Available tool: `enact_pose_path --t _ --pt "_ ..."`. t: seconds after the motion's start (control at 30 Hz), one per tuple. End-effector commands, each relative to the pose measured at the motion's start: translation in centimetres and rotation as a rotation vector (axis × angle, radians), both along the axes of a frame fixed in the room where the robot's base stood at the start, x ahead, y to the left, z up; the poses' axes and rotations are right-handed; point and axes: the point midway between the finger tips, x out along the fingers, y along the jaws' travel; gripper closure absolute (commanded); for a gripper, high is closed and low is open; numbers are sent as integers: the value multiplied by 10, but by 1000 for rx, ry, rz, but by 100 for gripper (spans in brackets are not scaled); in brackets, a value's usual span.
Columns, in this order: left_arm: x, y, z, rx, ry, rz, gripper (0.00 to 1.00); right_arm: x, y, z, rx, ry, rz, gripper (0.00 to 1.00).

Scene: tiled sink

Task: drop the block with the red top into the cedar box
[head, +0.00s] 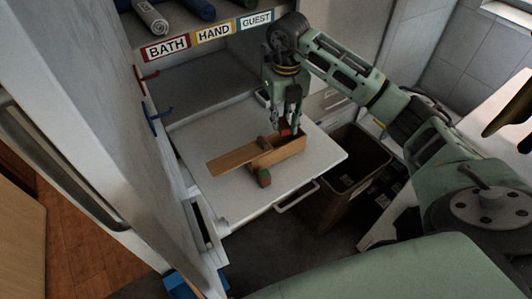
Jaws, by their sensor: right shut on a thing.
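My right gripper (292,124) points down over the far right end of the cedar box (284,152). It is shut on the block with the red top (284,130), which is partly covered by the fingers. The block is at or just above the box's opening; I cannot tell whether it touches the box. The box is a long wooden one, with a flat wooden board (232,158) reaching out to its left. My left gripper is not in view.
A dark bin (343,178) stands right. Labelled shelves (212,38) are behind.

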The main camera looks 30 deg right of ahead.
Motion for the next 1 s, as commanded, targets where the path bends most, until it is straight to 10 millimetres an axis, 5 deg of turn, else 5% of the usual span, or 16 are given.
enact_pose_path --t 0.1,0.13,0.37,0.77,1.0 --pt "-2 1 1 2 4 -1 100 0 0 1 0 0 0 95" --pt "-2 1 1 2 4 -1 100 0 0 1 0 0 0 76" --pt "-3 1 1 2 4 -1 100 0 0 1 0 0 0 56" --pt "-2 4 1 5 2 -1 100 1 0 7 1 -2 0 55" --pt "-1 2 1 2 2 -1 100 2 0 51 -1 -8 -1 55"
